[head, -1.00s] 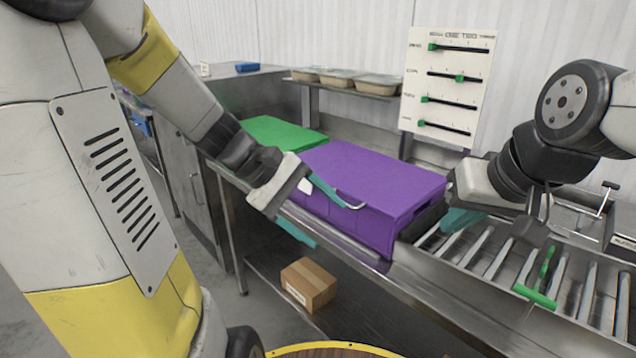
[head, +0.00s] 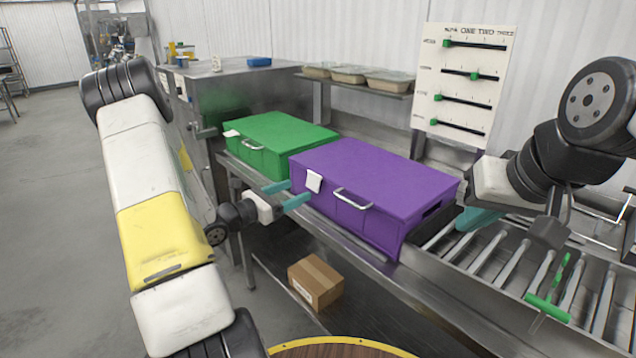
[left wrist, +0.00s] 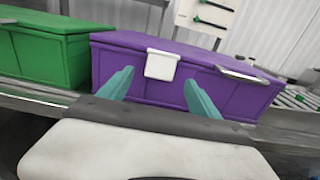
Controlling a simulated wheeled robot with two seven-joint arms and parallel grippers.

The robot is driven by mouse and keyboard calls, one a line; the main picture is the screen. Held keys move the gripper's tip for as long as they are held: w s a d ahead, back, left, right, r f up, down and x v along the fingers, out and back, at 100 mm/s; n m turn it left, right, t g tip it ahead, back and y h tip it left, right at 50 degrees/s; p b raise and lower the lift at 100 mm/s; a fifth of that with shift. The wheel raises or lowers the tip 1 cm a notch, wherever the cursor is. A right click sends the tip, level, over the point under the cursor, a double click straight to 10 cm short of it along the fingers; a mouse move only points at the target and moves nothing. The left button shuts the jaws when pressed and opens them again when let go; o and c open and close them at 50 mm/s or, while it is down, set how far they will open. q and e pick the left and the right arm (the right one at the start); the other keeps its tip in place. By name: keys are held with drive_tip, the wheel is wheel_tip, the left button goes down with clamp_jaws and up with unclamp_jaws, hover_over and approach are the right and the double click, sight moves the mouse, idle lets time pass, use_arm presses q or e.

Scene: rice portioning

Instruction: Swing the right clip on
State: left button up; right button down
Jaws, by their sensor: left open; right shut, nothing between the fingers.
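The purple box (head: 375,175) stands closed on the metal counter. A white clip (head: 314,182) is at the left of its front face; it shows at the lid's front edge in the left wrist view (left wrist: 161,65). I cannot tell whether it is latched. A silver handle (head: 352,198) is right of it. My left gripper (head: 287,194) is open and empty in front of the box's left end, its fingers pointing at the clip in the left wrist view (left wrist: 158,86), apart from it. My right gripper (head: 474,220) is shut and empty by the box's right end. No clip shows at that end.
A green box (head: 278,132) with a white clip stands to the left. A roller conveyor (head: 510,255) with a green-handled tool (head: 548,300) lies right. A slider board (head: 466,85) and a shelf of food trays (head: 350,75) are behind. A cardboard box (head: 315,282) sits on the lower shelf.

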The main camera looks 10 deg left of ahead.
sight(312, 184)
use_arm(q)
drive_tip(key=x, duration=0.5)
drive_tip(key=c, duration=1.4)
drive_tip(key=shift+w+d+f+t+h, duration=0.1)
drive_tip(key=shift+f+t+h, duration=0.2)
drive_tip(key=shift+t+h, duration=0.15)
drive_tip(key=shift+w+d+t+h, duration=0.1)
drive_tip(key=shift+t+h, duration=0.25)
drive_tip(key=shift+t, duration=0.1)
drive_tip(key=o, duration=1.4)
